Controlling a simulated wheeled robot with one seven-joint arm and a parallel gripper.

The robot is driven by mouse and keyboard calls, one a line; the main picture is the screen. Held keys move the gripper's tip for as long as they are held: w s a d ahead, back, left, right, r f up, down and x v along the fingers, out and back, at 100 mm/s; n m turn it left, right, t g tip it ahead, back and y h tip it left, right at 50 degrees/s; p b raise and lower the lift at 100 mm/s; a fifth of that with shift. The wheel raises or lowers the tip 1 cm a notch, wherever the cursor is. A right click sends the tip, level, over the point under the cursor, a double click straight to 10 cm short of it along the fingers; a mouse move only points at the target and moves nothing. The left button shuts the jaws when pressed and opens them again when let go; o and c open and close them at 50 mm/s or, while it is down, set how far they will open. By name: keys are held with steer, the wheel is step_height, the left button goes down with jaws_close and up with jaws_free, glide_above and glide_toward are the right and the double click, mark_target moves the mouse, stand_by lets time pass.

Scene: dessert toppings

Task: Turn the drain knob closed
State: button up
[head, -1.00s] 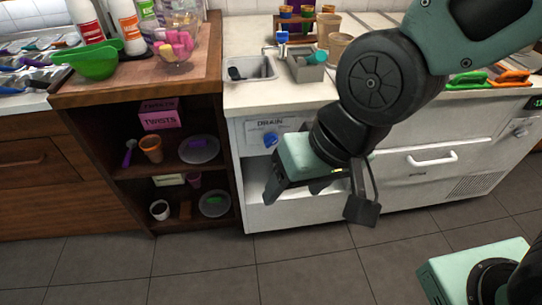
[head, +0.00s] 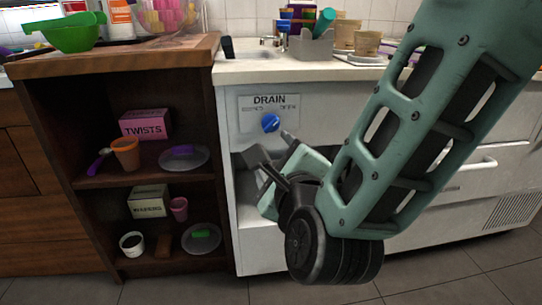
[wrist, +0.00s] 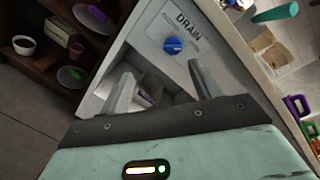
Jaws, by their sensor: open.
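The drain knob (head: 270,123) is a round blue dial on a white panel (head: 250,112) marked "DRAIN", on the front of the white counter below the sink. Small lettering sits on both sides of it and is too small to read surely. The knob also shows in the wrist view (wrist: 173,46), beyond my fingertips and between their lines. My gripper (head: 273,151) is open and empty, just below the knob in the head view and apart from it. Its two fingers spread widely in the wrist view (wrist: 160,72). Which way the knob points is hard to tell.
Below the panel is an open white recess (head: 247,190). To the left stands a brown shelf unit (head: 222,130) with a pink "TWISTS" box (head: 145,123), cups and plates. The counter edge (head: 300,75) runs above, with the sink (head: 250,47) and a grey caddy (head: 311,46).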

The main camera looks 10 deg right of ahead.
steer(key=d+f+m+t+h+b, duration=0.1)
steer(key=f+m+b, duration=0.1)
steer(key=b, duration=0.2)
glide_toward(271, 126)
steer(key=shift+m+h, duration=0.4)
steer(key=w, duration=1)
steer(key=shift+a+f, duration=0.1)
steer(key=shift+a, duration=0.1)
steer(key=c, duration=1)
